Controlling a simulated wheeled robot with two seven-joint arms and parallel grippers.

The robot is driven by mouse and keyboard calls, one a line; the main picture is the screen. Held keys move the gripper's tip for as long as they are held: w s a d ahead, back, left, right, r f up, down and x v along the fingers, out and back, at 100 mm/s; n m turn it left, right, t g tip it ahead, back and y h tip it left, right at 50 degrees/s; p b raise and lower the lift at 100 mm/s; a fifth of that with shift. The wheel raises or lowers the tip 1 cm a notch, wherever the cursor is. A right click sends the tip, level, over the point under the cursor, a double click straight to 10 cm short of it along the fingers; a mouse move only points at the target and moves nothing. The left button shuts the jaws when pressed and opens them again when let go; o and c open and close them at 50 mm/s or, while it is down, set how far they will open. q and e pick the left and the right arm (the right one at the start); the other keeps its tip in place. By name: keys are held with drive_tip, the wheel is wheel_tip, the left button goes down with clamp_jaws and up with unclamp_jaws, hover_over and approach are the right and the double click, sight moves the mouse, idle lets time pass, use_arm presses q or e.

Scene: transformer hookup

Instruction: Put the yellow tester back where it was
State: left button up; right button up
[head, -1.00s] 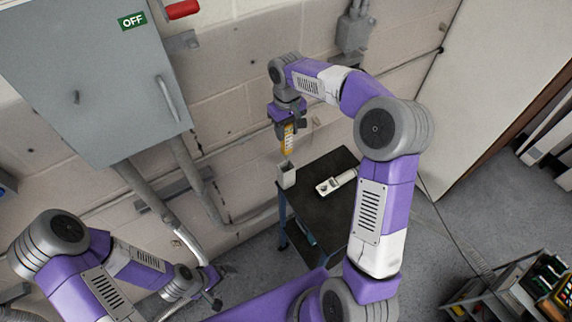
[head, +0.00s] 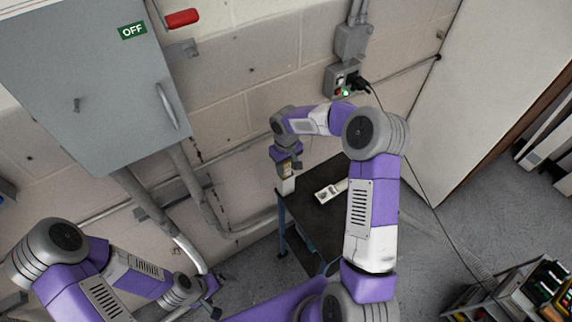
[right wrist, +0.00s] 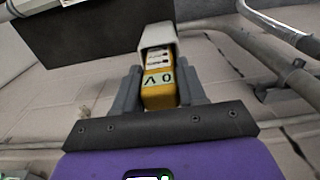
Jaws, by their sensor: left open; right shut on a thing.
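The yellow tester (right wrist: 160,96) is between the fingers of my right gripper (right wrist: 160,88), which is shut on it. In the right wrist view its face shows the marking "0 V", and its far end is inside the mouth of a pale holder (right wrist: 157,36). In the head view my right gripper (head: 286,166) is right above the holder (head: 287,186) at the back left corner of a dark-topped stand; only a little of the tester shows there. How deep it sits is unclear. My left gripper (head: 212,288) is open and empty at lower left, away from the stand.
A white handheld device (head: 330,191) lies on the dark stand top (head: 312,218). A grey cabinet (head: 85,85) with an OFF sign hangs on the wall, with conduits below. An outlet box (head: 345,80) has a black plug. A tool cart (head: 505,290) stands lower right.

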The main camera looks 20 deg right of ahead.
drive_tip(key=o, duration=1.1)
drive_tip(key=shift+f, duration=0.1)
drive_tip(key=shift+c, duration=0.2)
wheel_tip(320, 180, up, 12)
drive_tip(key=shift+r, duration=0.1)
